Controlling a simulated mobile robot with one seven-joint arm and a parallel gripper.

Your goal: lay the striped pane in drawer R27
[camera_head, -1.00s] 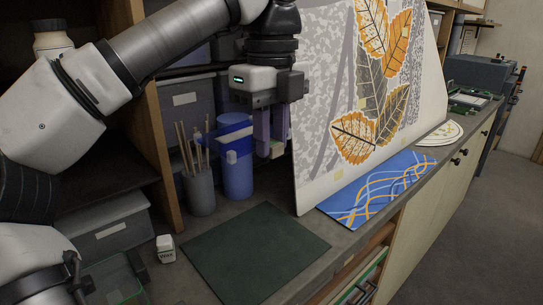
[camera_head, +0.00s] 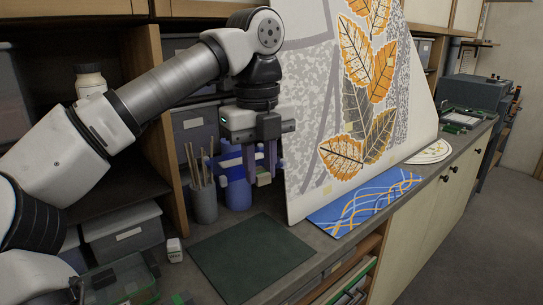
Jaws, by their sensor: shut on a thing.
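My gripper (camera_head: 263,172) hangs fingers-down above the back of the bench, left of the large leaf-patterned panel. It is shut on a thin, see-through blue sheet with pale bands (camera_head: 231,161), which seems to be the striped pane. The sheet overlaps a blue cylinder (camera_head: 237,196) behind it, so its outline is hard to make out. A small pale yellowish piece shows by the fingertips. Drawer R27 cannot be picked out; no such label is readable. An open space with green-edged contents (camera_head: 352,290) shows under the bench front.
The leaf panel (camera_head: 305,130) leans close on the right. A dark green mat (camera_head: 250,258) lies clear on the bench. A blue wavy-lined sheet (camera_head: 365,203), a cup of sticks (camera_head: 203,205), a small white block (camera_head: 174,250) and a clear green box (camera_head: 122,282) are nearby.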

